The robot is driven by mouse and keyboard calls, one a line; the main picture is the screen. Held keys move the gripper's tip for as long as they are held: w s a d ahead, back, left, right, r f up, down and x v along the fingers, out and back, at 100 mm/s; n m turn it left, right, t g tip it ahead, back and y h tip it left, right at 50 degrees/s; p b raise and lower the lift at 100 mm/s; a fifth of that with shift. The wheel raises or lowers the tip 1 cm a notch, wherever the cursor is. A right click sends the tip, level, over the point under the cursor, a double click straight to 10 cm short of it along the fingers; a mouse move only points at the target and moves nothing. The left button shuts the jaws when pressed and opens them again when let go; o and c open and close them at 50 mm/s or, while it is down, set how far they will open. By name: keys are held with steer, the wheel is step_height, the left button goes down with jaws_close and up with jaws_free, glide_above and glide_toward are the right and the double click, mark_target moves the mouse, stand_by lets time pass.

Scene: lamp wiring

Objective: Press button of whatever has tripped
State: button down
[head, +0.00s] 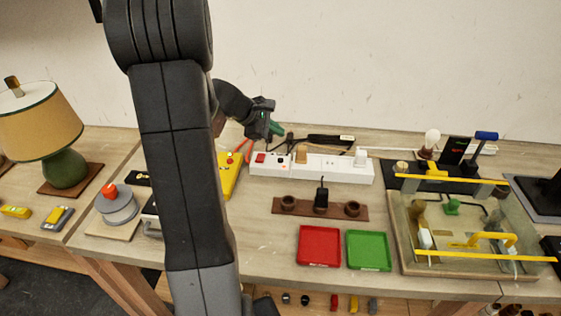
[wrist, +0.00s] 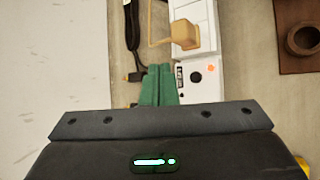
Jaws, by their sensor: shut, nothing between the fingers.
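A white power strip (head: 330,172) lies along the back of the table, with a red switch (head: 259,158) at its left end. A tan plug (head: 300,153) and a white plug (head: 360,157) sit in it. In the wrist view, the near end of the strip (wrist: 205,95) shows a small orange-red spot (wrist: 211,68), a dark round part (wrist: 196,77) and a small dark label. My gripper (head: 276,128) is shut and empty above the strip's left end. Its green fingertips (wrist: 158,70) appear beside that end; contact cannot be told. A yellow box (head: 230,175) with a red part is partly hidden by my arm.
Black cables (head: 325,139) lie behind the strip. A brown holder (head: 320,207), a red tray (head: 319,246) and a green tray (head: 368,251) are in front. A clear-walled case with yellow bars (head: 455,180) stands right, a lamp (head: 40,125) far left.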

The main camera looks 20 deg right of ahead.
step_height(320, 180, down, 7)
steer(key=b, duration=0.5)
steer(key=shift+f, duration=0.2)
stand_by(1.6)
steer(key=shift+f+b, duration=0.4)
steer(key=shift+b, duration=0.25)
steer(key=shift+f+b, duration=0.4)
steer(key=shift+b, duration=0.05)
steer(key=shift+r, duration=0.1)
stand_by(0.5)
steer(key=shift+r+p, duration=0.55)
steer(key=shift+r, duration=0.15)
step_height(320, 180, up, 5)
steer(key=p, duration=0.3)
steer(key=shift+p, duration=0.35)
